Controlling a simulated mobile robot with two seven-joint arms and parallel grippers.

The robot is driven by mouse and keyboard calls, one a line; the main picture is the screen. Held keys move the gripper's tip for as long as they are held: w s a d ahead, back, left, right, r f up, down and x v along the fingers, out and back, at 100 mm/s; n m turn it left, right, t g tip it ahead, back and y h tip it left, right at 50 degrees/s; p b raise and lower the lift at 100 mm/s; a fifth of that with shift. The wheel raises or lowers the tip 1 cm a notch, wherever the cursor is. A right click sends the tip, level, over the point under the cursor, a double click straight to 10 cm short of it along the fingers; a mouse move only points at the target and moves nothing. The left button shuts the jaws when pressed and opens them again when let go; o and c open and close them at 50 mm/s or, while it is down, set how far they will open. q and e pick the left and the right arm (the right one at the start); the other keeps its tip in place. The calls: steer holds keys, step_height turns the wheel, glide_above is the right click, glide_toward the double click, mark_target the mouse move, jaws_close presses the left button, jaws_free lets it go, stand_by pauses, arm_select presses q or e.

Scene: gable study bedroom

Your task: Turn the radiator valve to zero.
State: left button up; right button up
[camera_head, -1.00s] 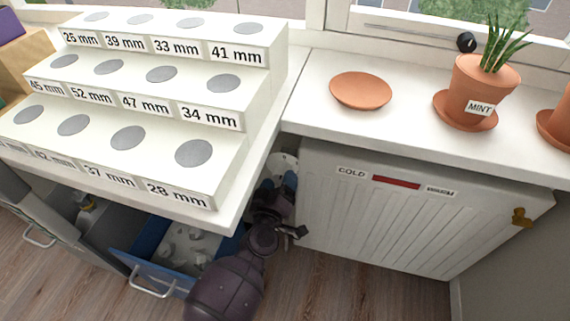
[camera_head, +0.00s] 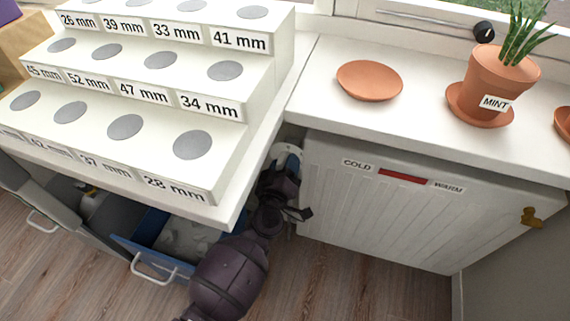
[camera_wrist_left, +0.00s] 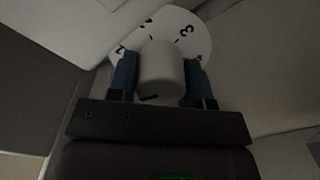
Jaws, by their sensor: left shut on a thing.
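The radiator valve's white round dial (camera_head: 287,150) sits at the radiator's left end, partly hidden by my left gripper in the head view. In the left wrist view the dial (camera_wrist_left: 188,20) shows black numerals, a 3 clearest, with the lower part hidden. A white cylindrical knob (camera_wrist_left: 160,62) stands out from the dial, with a dark mark near its lower edge. My left gripper (camera_wrist_left: 160,80) is shut on this knob, one blue finger on each side. It also shows in the head view (camera_head: 282,168). My right gripper is not in view.
The white radiator (camera_head: 380,205) has COLD and WARM labels beside a red strip. A sill with a terracotta saucer (camera_head: 369,80) and a MINT pot (camera_head: 496,85) overhangs it. A stepped rack (camera_head: 232,150) and open blue drawer (camera_head: 150,258) flank my arm on the left.

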arm_select(q)
steer(key=shift+n, duration=1.6)
steer(key=o, duration=0.9)
